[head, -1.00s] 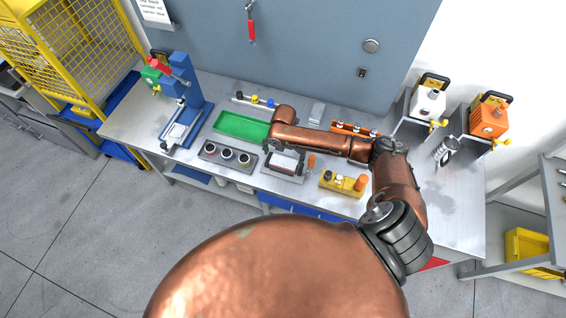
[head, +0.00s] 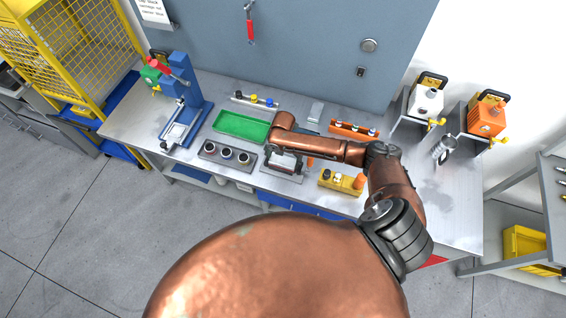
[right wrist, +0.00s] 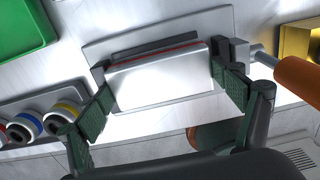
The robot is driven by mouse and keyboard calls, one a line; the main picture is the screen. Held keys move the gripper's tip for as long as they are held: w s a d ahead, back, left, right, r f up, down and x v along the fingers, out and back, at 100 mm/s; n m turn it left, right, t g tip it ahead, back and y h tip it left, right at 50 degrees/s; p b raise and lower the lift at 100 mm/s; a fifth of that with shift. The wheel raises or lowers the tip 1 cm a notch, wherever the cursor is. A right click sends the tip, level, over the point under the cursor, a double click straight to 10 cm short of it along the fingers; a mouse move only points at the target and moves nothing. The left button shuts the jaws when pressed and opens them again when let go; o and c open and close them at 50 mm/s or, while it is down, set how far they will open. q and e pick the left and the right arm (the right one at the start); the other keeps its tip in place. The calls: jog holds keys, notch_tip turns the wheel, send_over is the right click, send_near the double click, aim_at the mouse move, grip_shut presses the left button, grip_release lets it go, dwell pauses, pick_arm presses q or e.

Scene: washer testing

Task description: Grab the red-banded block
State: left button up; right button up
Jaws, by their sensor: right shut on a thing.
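A silvery metal block (right wrist: 160,82) with a thin red band along its far edge lies on a grey plate (right wrist: 120,42) in the right wrist view. My right gripper (right wrist: 164,68) has its green-padded fingers at the block's two ends, shut on it. In the head view, the block (head: 283,163) is partly hidden under my right arm, near the front middle of the bench. I cannot tell a gap between block and plate. My left gripper is not in view.
A holder with several ringed cups (head: 227,154) is left, a green tray (head: 240,125) behind left, and a yellow fixture (head: 341,182) right. The bench's front edge is near.

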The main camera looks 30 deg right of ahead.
jog(key=c, duration=0.6)
